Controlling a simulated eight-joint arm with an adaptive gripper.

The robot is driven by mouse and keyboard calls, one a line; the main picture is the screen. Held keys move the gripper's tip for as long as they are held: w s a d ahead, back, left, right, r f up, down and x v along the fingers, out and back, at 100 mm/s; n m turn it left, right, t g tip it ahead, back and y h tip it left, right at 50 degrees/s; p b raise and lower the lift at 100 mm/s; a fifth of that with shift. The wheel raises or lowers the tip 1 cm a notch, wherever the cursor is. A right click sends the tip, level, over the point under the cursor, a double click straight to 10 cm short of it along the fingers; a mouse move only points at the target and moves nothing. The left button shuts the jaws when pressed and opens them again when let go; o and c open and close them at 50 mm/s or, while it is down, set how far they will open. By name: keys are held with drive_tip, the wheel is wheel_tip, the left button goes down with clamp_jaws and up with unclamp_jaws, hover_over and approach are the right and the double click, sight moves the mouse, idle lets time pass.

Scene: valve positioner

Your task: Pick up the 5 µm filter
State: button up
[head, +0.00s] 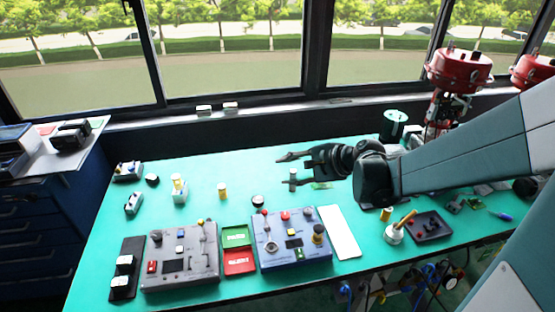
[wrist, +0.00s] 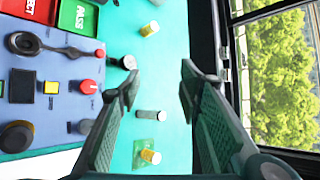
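No label reading 5 µm is legible, so I cannot tell which small cylinder is the filter. A grey cylinder with a pale end (wrist: 150,114) shows between my gripper's fingers in the wrist view; it stands on the table in the head view (head: 293,174). A yellow cylinder with a pale end (wrist: 150,156) is on a green square (wrist: 140,147). Another yellow cylinder (wrist: 149,29) stands apart on the table, also in the head view (head: 222,191). My gripper (wrist: 160,75) is open and empty, above the table at its back middle in the head view (head: 282,171).
A blue panel box (head: 290,238) with knobs stands in front of my gripper, beside red (head: 239,262) and green (head: 236,237) trays. A grey panel box (head: 180,258) is further left.

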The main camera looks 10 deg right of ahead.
drive_tip(key=w+d+f+m+t+y+b, duration=0.2)
drive_tip(key=w+d+f+m+y, duration=0.1)
drive_tip(key=w+d+f+m, duration=0.3)
drive_tip(key=m+t+y+b, duration=0.2)
drive_tip(key=m+t, duration=0.1)
drive_tip(key=m, duration=0.3)
approach(293, 171)
drive_tip(key=shift+x, duration=1.1)
drive_tip(key=shift+w+d+f, duration=0.1)
drive_tip(key=shift+w, duration=0.1)
drive_tip(key=shift+x, duration=1.25)
drive_tip(key=shift+b+x, duration=0.9)
drive_tip(key=shift+x, duration=1.7)
